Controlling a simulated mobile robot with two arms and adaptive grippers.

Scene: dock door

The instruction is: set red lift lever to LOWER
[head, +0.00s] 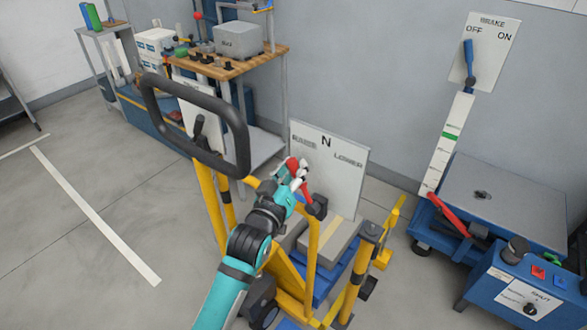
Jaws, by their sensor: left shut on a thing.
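The red lift lever (306,193) rises from a dark pivot in front of a white plate (345,175) marked RAISE, N and LOWER from left to right. The lever leans to the left, toward the RAISE side. My left gripper (293,172) is shut on the red lift lever near its top, and its fingers hide part of the handle. My right gripper is not in view.
A yellow frame with a black loop handle (243,135) stands close left of my arm, and yellow posts (355,270) stand to the right. A blue brake lever (468,62) and a blue cart (520,205) are at the right. Open floor (60,240) lies left.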

